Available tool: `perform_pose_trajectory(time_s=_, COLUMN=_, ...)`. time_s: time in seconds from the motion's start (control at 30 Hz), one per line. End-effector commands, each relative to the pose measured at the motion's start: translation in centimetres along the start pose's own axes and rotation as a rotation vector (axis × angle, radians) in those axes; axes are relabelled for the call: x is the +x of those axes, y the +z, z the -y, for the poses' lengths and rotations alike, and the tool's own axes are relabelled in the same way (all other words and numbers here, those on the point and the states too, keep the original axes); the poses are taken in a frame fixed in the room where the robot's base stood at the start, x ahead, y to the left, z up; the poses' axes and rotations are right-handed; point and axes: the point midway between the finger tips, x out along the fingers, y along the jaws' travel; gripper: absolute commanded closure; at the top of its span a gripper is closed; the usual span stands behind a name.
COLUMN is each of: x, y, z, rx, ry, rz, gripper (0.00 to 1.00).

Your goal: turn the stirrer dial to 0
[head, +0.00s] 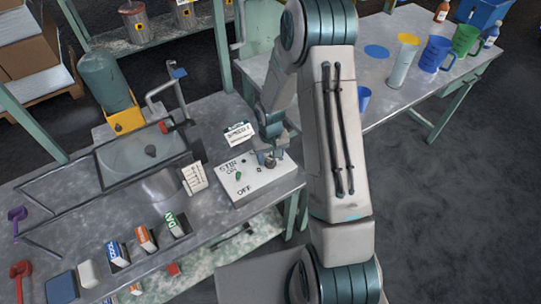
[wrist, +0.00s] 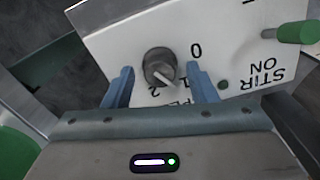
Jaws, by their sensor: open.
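The stirrer dial (wrist: 158,68) is a dark round knob with a white pointer line on a white panel. Its pointer aims to the lower right, between the printed 1 and 2, away from the 0 at its upper right. My gripper (wrist: 161,70) is open, with one blue finger on each side of the dial; gaps show between fingers and knob. In the head view my gripper (head: 270,160) is over the back right of the white stirrer box (head: 240,189), and largely hides the dial.
A green switch (wrist: 297,33) marked STIR ON stands out from the panel beside the dial. A white card (head: 194,178) stands left of the box. Labelled small boxes (head: 146,240) lie along the table front. A second table (head: 440,75) holds jugs and a cylinder.

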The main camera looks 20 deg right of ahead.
Motion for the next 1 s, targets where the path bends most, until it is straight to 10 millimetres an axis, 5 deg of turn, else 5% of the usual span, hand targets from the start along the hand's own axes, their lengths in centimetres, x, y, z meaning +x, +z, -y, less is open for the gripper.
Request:
perform_pose_trajectory(time_s=0.2, x=0.02, y=-0.02, z=0.00, rx=0.000, ry=0.000, rz=-0.001, gripper=0.48)
perform_pose_trajectory(time_s=0.4, x=0.00, y=-0.02, z=-0.01, rx=0.000, ry=0.000, rz=-0.001, gripper=0.93)
perform_pose_trajectory(time_s=1.0, x=0.09, y=-0.05, z=0.00, rx=-0.192, ry=0.000, rz=-0.002, gripper=0.93)
